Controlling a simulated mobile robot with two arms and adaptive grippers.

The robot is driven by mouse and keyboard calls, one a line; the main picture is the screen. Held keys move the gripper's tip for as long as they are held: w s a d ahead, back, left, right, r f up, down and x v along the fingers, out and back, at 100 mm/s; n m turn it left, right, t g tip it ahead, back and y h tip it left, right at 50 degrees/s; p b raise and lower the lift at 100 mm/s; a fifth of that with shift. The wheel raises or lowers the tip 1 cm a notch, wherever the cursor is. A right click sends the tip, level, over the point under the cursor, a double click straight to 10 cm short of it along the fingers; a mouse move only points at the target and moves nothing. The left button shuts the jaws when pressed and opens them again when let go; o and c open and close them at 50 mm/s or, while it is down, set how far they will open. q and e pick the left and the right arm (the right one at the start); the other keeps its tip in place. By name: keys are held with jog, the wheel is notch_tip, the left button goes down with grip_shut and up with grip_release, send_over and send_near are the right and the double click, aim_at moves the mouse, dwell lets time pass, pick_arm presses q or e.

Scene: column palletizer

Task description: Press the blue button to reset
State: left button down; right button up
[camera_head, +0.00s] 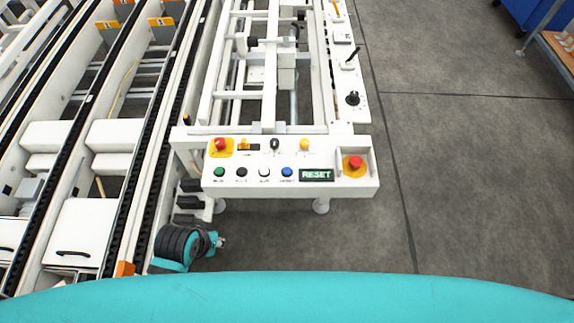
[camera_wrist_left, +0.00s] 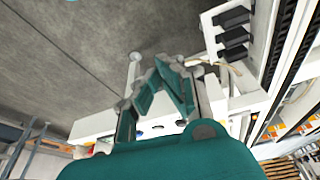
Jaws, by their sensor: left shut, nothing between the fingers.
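My left gripper (camera_wrist_left: 155,82) is shut and empty, pointing toward the panel side. In the head view my teal and black left wrist is below and left of the panel, apart from the button. My right gripper is out of view.
Red emergency buttons on yellow bases stand at the panel's left (camera_head: 220,145) and right (camera_head: 355,163). Green (camera_head: 219,172) and black (camera_head: 241,172) buttons share the lower row. Conveyor rails (camera_head: 130,200) run along the left. Grey floor is clear right of the panel.

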pick_arm(q)
jog(key=w+d+r+t+h, duration=0.1)
jog(key=w+d+r+h, duration=0.1)
jog(key=w+d+r, duration=0.35)
jog(key=r+n+t+h, duration=0.1)
jog(key=r+t+h, duration=0.1)
jog(key=h, duration=0.2)
send_over(285, 169)
notch_tip(285, 169, down, 7)
jog(key=b, duration=0.7)
jog(key=shift+f+b, duration=0.35)
jog(key=shift+f, duration=0.2)
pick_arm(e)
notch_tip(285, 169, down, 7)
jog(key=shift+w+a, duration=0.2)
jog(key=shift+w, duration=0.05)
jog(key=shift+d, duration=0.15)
pick_arm(q)
jog(key=shift+f, duration=0.15)
